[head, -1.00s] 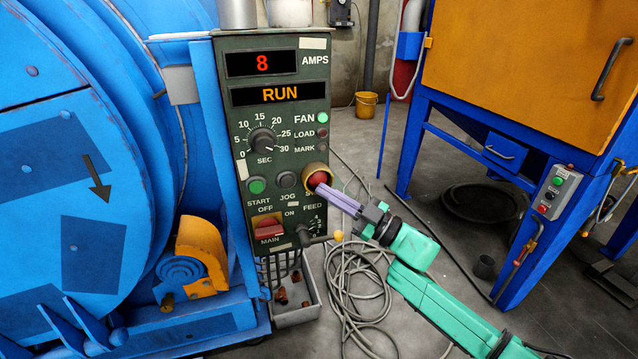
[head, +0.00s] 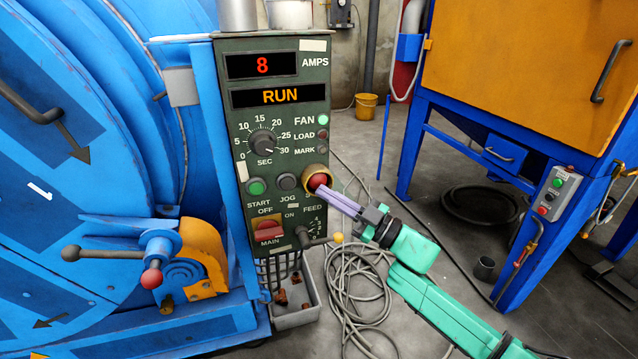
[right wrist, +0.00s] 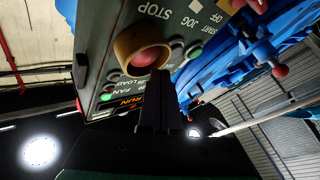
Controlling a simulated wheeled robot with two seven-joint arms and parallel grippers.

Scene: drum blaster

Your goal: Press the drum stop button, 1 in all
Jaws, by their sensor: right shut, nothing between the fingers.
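The red stop button (head: 318,181) sits in a yellow-brown collar on the green control panel (head: 283,115), right of the green start button (head: 257,187) and the dark jog button (head: 286,181). My right gripper (head: 333,194) is shut and empty, its fingertips at the lower right of the stop button. In the right wrist view the stop button (right wrist: 146,57) shows just beyond the shut fingers (right wrist: 160,82). I cannot tell whether they touch it. The display reads RUN (head: 280,96) and the amps display reads 8 (head: 262,65). My left gripper is not in view.
The blue drum (head: 70,150) stands left of the panel, with a red-knobbed handle (head: 151,278) at its front. A red main switch (head: 268,230) is below the start button. Coiled cable (head: 355,285) lies on the floor. A blue and orange cabinet (head: 530,60) stands at right.

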